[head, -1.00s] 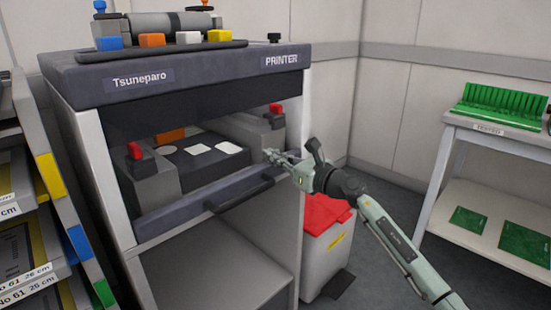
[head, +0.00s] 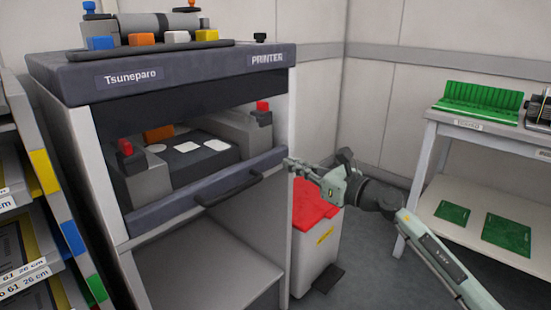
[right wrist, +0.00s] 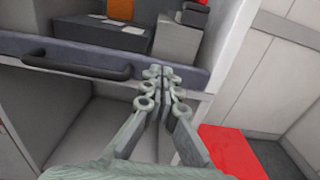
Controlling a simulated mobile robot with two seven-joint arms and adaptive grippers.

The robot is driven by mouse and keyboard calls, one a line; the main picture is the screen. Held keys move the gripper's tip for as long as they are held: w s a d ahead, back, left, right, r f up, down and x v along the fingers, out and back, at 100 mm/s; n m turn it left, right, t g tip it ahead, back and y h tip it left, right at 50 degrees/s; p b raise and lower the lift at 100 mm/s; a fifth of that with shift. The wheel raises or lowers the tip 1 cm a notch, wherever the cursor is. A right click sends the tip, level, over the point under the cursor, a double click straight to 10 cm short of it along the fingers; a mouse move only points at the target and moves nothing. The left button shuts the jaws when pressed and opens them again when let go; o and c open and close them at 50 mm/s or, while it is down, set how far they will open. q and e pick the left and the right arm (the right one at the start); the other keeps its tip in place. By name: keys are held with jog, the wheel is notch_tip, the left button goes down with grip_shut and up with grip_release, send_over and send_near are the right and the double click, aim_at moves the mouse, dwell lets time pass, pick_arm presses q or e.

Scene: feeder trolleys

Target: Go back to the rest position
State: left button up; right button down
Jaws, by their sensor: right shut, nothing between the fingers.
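My right gripper (head: 290,163) is shut and empty. In the head view it is in front of the right edge of the printer (head: 112,225), level with the dark front bar of its opening. In the right wrist view the closed fingertips (right wrist: 158,72) overlap the right end of that bar, and I cannot tell whether they touch it. The bar's handle (head: 228,190) is to the left of the fingers, apart from them. My left gripper is not in view.
A bin with a red lid (head: 314,205) stands right of the printer, below my right gripper. A white table (head: 432,128) with a green rack (head: 482,104) is at the right. A shelf with coloured tags (head: 44,172) is at the left. Floor shows between bin and table.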

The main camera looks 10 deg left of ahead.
jog(key=s+d+m+t+h+p, duration=0.25)
jog(key=d+m+t, duration=0.55)
jog(key=m, duration=0.5)
jog(key=s+d+f+m+g+h, duration=0.2)
jog(key=s+d+f+m+h, duration=0.1)
jog(key=d+f+m+h, duration=0.55)
jog(key=s+d+f+m+g+h, duration=0.1)
jog(key=s+d+f+m+h, duration=0.35)
jog(key=d+f+m, duration=0.6)
jog(key=s+d+f+m+g+h+p, duration=0.25)
jog(key=s+f+m+g, duration=0.6)
jog(key=s, duration=0.45)
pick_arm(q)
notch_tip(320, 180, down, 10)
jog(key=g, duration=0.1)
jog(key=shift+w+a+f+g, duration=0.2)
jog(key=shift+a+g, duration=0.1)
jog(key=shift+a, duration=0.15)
pick_arm(e)
jog(key=s+f+m+g+y, duration=0.1)
jog(key=s+f, duration=0.3)
jog(key=s, duration=0.4)
jog(key=s+f+m+g+y, duration=0.1)
jog(key=s+f+m+g, duration=0.2)
jog(key=s, duration=0.5)
jog(key=shift+s+d+f+m, duration=0.25)
jog(key=shift+d+f+m, duration=0.1)
jog(key=shift+f, duration=0.5)
